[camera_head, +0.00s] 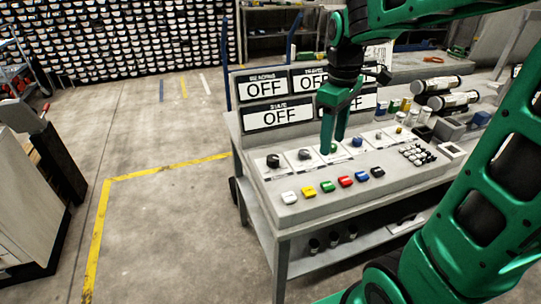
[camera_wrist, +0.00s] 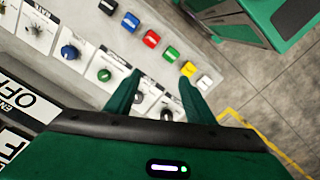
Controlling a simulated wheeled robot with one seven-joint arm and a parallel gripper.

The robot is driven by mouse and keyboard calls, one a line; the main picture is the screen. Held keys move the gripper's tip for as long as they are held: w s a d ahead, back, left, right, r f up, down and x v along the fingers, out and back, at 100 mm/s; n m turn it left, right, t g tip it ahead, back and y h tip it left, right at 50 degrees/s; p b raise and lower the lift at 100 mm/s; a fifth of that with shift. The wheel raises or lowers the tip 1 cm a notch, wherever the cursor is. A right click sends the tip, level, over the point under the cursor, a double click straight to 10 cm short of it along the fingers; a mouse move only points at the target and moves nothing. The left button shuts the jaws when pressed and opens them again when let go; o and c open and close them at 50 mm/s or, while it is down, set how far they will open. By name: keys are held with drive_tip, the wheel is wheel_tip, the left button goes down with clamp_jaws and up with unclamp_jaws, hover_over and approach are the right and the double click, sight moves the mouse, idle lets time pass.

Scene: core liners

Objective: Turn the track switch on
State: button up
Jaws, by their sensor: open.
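A row of rotary knobs, each on a white plate, runs along the grey console (camera_head: 330,205). They include a black knob (camera_head: 273,161), a second dark knob (camera_head: 304,154), a green knob (camera_head: 333,148) and a blue knob (camera_head: 357,142). The plate labels are too small to read, so I cannot tell which knob is the track switch. My gripper (camera_wrist: 160,78) is open and empty, pointing down over the knob row. In the wrist view the green knob (camera_wrist: 104,75) lies left of both fingers; the two dark knobs are partly visible between the fingers.
A row of coloured buttons, white (camera_head: 288,197) to black (camera_head: 377,172), lines the console's front. A keypad (camera_head: 415,154) is at the right. Signs behind read OFF (camera_head: 280,116); one is partly hidden by my arm. Cylinders (camera_head: 437,85) lie beyond.

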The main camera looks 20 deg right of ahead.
sight(272, 157)
drive_tip(key=w+a+n, duration=0.9)
drive_tip(key=w+a, duration=0.2)
drive_tip(key=w, duration=0.1)
drive_tip(key=f, duration=1.1)
drive_tip(key=shift+a+f, duration=0.25)
drive_tip(key=shift+f, duration=0.05)
drive_tip(key=c, duration=1.1)
drive_tip(key=shift+o, duration=0.2)
drive_tip(key=shift+a, duration=0.15)
